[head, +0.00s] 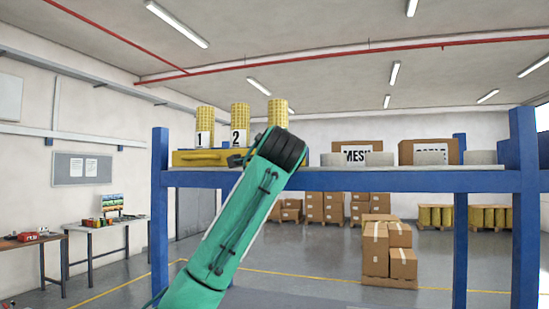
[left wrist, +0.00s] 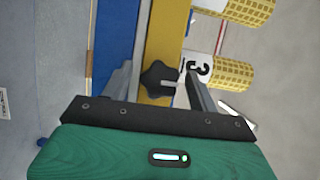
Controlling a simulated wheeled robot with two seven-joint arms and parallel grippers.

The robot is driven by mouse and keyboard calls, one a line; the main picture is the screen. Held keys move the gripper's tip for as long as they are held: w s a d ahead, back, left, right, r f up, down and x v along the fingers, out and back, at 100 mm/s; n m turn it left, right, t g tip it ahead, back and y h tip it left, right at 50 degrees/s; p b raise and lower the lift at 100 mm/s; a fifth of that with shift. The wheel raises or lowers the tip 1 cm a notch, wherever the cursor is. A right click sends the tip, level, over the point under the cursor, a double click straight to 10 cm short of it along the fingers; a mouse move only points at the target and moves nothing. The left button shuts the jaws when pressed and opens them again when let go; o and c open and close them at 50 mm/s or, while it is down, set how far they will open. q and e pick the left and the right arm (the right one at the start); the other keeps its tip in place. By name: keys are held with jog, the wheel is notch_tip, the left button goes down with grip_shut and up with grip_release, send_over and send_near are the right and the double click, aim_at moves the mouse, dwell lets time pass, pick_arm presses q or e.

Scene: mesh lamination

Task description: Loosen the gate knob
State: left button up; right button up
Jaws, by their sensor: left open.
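The gate knob (left wrist: 158,80) is a black star-shaped knob in front of a yellow bar (left wrist: 165,25) in the left wrist view. My left gripper (left wrist: 160,72) is open, with one finger on each side of the knob. I cannot tell whether either finger touches it. In the head view my left gripper (head: 238,159) is at the front of the yellow fixture (head: 198,157) on the blue rack's shelf. There my green arm and black wrist hide part of the fixture, and the knob cannot be made out. My right gripper is in neither view.
Yellow mesh rolls numbered 1 (head: 205,119) and 2 (head: 240,114) and another roll (head: 278,112) stand above the fixture. Cardboard boxes (head: 429,151) and pale rolls (head: 380,159) stand right along the shelf. The blue rack (head: 400,180) has an upright at each side.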

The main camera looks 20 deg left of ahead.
pick_arm(q)
jog(key=b+v, duration=0.7)
jog(key=v, duration=0.6)
jog(key=shift+s, duration=0.4)
jog(key=shift+d, duration=0.1)
